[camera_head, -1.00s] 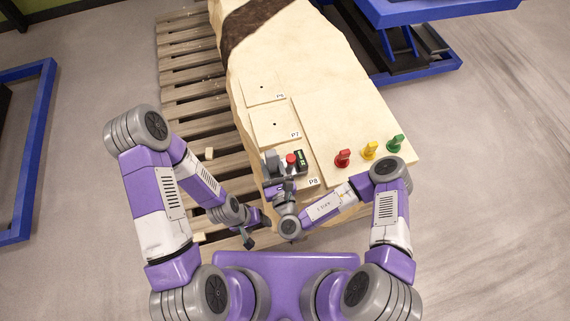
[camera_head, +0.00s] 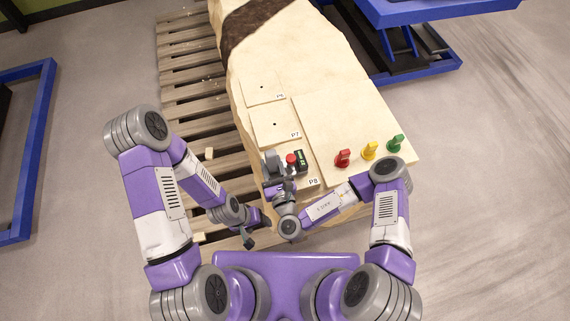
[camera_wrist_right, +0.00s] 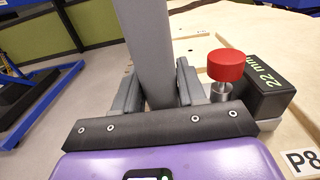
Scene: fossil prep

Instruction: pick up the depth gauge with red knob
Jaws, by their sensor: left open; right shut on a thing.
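The depth gauge with red knob (camera_head: 291,159) stands at the plate marked P8, at the near end of the pale block. In the right wrist view the gauge's red knob (camera_wrist_right: 226,66) sits on a silver stem beside a black display (camera_wrist_right: 265,85) reading 22 mm. My right gripper (camera_head: 278,184) is at the gauge. In the wrist view its fingers (camera_wrist_right: 157,88) are shut around the gauge's upright grey post; the gauge's base is mostly hidden. My left gripper (camera_head: 256,228) is open and empty, low and left of the gauge, near the pallet.
Plates marked P7 (camera_head: 273,127) and P6 (camera_head: 262,89) lie farther along the block. Red (camera_head: 343,158), yellow (camera_head: 370,150) and green (camera_head: 396,142) knobbed pieces stand on a larger board to the right. A wooden pallet (camera_head: 185,75) lies under the block.

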